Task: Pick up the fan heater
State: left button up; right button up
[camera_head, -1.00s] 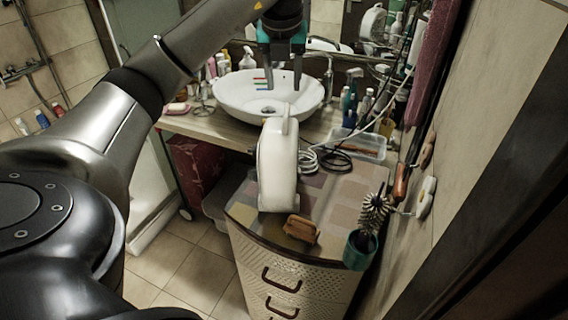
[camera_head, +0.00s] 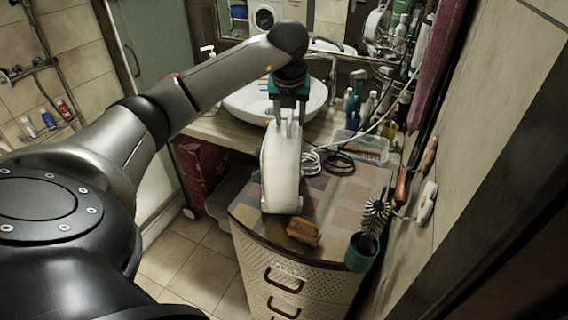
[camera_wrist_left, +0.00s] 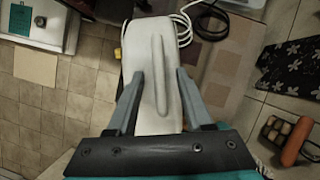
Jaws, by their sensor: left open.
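The fan heater (camera_head: 282,172) is a white upright body with a handle ridge on top. It stands on the checkered top of the drawer cabinet. My left gripper (camera_head: 288,114) is just above its top in the head view, fingers pointing down. In the left wrist view, the open fingers (camera_wrist_left: 159,88) lie on either side of the heater's raised handle (camera_wrist_left: 158,75), with gaps showing between them and the handle. The heater's top is partly hidden by the gripper in the head view. My right gripper is not in view.
A brown brush (camera_head: 303,231) lies in front of the heater on the cabinet (camera_head: 340,205). A teal cup (camera_head: 361,252) with a round brush stands at the right corner. Coiled cables (camera_head: 339,163) lie behind the heater, near a clear tray (camera_head: 368,147). The white basin (camera_head: 245,104) is behind.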

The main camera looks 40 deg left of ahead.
pick_arm(q)
grip_shut()
dwell(1.3)
jog(key=shift+w+r, duration=0.1)
jog(key=shift+r, duration=0.1)
